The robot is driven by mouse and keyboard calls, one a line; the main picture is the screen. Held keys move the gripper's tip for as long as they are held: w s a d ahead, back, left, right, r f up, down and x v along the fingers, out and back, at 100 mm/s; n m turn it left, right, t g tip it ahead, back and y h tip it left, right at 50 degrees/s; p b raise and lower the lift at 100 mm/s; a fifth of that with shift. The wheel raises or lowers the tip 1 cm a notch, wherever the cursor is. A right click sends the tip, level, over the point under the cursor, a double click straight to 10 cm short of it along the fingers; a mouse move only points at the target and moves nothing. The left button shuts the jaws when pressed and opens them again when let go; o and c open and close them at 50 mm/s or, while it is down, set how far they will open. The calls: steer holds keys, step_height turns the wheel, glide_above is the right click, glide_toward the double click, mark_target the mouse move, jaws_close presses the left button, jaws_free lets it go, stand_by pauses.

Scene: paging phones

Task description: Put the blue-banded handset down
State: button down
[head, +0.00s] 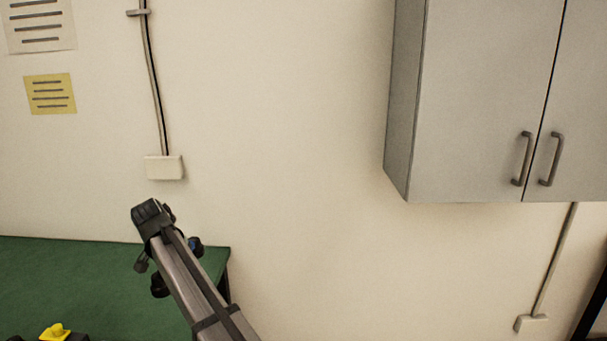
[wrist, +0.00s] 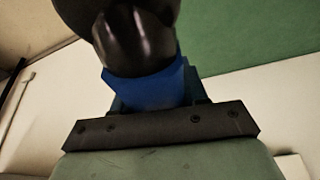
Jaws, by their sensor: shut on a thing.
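The blue-banded handset (wrist: 150,92) is dark and glossy with a blue band, and it fills the upper middle of the wrist view, close to the camera. In the head view only small dark and blue parts of it (head: 195,245) show beside my arm. My gripper (head: 155,262) is shut on it, mostly hidden behind my own arm. The handset is held near the right end of the green tabletop (head: 90,275). I cannot tell its height above the top.
A yellow-topped object (head: 54,332) with a dark base sits at the bottom left. A grey wall cabinet (head: 470,110) hangs at the upper right. A white wall box (head: 164,167) with a conduit is above the table. The tabletop's visible middle is clear.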

steer(key=w+d+r, duration=0.1)
steer(key=w+d, duration=0.3)
steer(key=d, duration=1.2)
steer(key=s+d+r, duration=0.1)
steer(key=s+d, duration=0.1)
steer(key=d, duration=2)
steer(key=s+d+r, duration=0.2)
steer(key=d, duration=1.9)
steer(key=s+a+f+n, duration=0.1)
steer(key=s+a+f, duration=0.1)
steer(key=f, duration=0.6)
steer(key=s+a+f+n, duration=0.1)
steer(key=a+f, duration=0.3)
steer(key=f, duration=0.4)
steer(key=shift+s+a+f+y, duration=0.25)
steer(key=shift+s+a+y, duration=0.05)
steer(key=shift+s+y, duration=0.1)
